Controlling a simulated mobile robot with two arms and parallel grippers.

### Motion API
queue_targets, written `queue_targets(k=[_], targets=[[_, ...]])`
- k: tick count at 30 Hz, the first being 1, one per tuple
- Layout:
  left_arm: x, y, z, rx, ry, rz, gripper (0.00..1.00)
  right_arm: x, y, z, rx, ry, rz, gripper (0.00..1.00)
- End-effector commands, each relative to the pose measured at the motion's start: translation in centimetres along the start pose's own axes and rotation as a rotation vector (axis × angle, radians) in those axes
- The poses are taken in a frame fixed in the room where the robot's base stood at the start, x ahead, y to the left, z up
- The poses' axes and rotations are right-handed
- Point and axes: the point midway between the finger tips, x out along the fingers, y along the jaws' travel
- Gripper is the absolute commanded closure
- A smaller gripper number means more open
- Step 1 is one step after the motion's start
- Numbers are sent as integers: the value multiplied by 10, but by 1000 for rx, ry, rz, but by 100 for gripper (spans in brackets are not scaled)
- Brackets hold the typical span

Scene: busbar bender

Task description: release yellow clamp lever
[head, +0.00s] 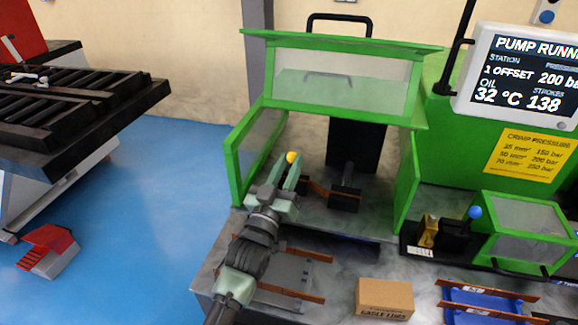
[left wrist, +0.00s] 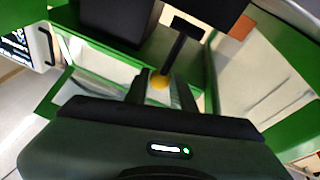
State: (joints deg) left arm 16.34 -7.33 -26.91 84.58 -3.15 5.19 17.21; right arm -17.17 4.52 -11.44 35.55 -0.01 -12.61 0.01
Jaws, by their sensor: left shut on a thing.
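The yellow clamp lever knob (head: 291,157) shows at the left side inside the green-framed bender enclosure (head: 238,165). My left gripper (head: 284,174) reaches in from the front and is shut on the lever. In the left wrist view the yellow knob (left wrist: 160,82) sits between the two fingers of my left gripper (left wrist: 160,92). The lever's shaft below the knob is mostly hidden by the fingers. A copper-coloured busbar (head: 318,190) lies just right of the gripper, by a black block (head: 344,200). My right gripper is not in view.
The green side walls and raised clear guard (head: 340,80) hem in my left arm. A cardboard box (head: 384,298), a blue tray (head: 480,302) and a blue-knobbed lever (head: 474,212) are at the right. More copper bars lie on a grey rack (head: 290,270) in front.

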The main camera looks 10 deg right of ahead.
Motion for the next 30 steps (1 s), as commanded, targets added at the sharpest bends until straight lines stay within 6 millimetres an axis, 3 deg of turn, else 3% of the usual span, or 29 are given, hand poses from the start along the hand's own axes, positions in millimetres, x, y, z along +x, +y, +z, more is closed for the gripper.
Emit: queue_targets(k=[3,4,6,19,23,30], targets=[[0,0,1,-1,-3,-1,100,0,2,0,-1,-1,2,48],[0,0,1,-1,-3,-1,67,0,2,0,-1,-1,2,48],[0,0,1,-1,-3,-1,54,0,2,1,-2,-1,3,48],[3,2,-10,0,2,1,54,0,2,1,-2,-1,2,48],[10,8,-31,-1,4,2,54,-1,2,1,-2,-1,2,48],[28,20,-87,0,5,2,54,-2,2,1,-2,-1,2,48]])
